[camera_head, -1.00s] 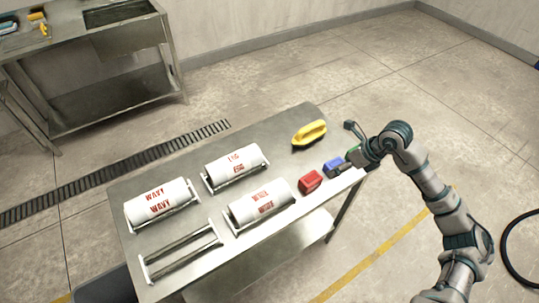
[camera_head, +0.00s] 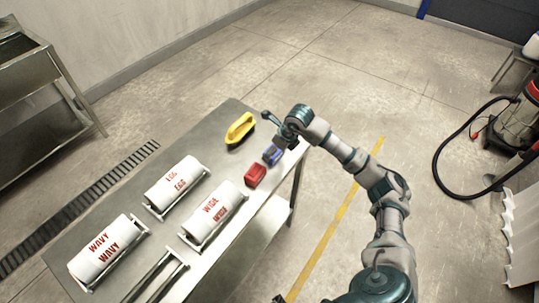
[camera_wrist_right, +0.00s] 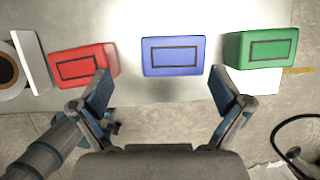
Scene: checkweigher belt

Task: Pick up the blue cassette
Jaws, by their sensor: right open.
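The blue cassette (camera_head: 272,155) lies near the right end of the steel table, beside the red cassette (camera_head: 255,174). In the wrist view the blue cassette (camera_wrist_right: 172,56) lies between the red cassette (camera_wrist_right: 84,65) on the left and a green cassette (camera_wrist_right: 262,48) on the right. My right gripper (camera_head: 284,139) is over that end of the table, and in the head view it hides part of the blue cassette and the green one. In the wrist view my right gripper (camera_wrist_right: 160,88) is open and empty, its fingers spread to either side of the blue cassette. My left gripper is out of view.
White labelled rolls (camera_head: 216,208) sit in metal cradles along the steel table (camera_head: 190,145). A red and black vacuum (camera_head: 520,122) with a hose stands on the floor at the right.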

